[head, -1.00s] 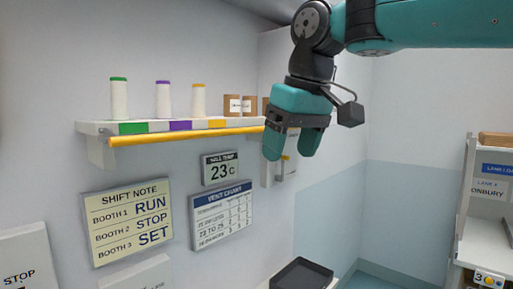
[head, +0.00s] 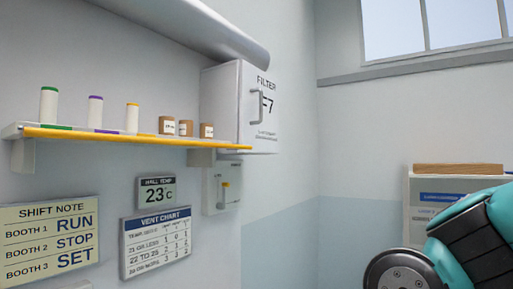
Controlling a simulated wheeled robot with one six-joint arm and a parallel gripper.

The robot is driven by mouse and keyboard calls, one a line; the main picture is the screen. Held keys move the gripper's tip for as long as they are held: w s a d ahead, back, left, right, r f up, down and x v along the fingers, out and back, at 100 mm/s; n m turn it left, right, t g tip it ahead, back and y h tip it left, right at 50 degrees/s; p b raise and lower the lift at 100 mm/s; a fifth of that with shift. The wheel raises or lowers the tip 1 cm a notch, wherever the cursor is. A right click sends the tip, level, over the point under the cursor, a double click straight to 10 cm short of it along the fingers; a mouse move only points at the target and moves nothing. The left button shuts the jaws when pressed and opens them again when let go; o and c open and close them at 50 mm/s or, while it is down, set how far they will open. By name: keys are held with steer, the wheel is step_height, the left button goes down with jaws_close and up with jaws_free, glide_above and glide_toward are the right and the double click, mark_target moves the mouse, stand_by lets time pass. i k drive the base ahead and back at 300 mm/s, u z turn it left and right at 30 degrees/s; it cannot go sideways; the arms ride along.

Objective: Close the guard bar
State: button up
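A yellow bar (head: 130,139), which looks like the guard bar, runs along the front of a white wall shelf (head: 22,153) in the head view. My gripper is out of view; only part of my teal and black arm shows at the lower right, well away from the bar.
The filter cabinet (head: 225,105) and a small switch box (head: 221,187) are to the right. A rack (head: 420,208) stands far right.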

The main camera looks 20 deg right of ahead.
mark_target(28, 130)
steer(key=z, duration=0.65)
steer(key=k, duration=0.85)
steer(key=z, duration=0.55)
steer(key=i, duration=0.85)
steer(key=u, duration=1.1)
steer(key=i, duration=0.8)
steer(key=u, duration=0.85)
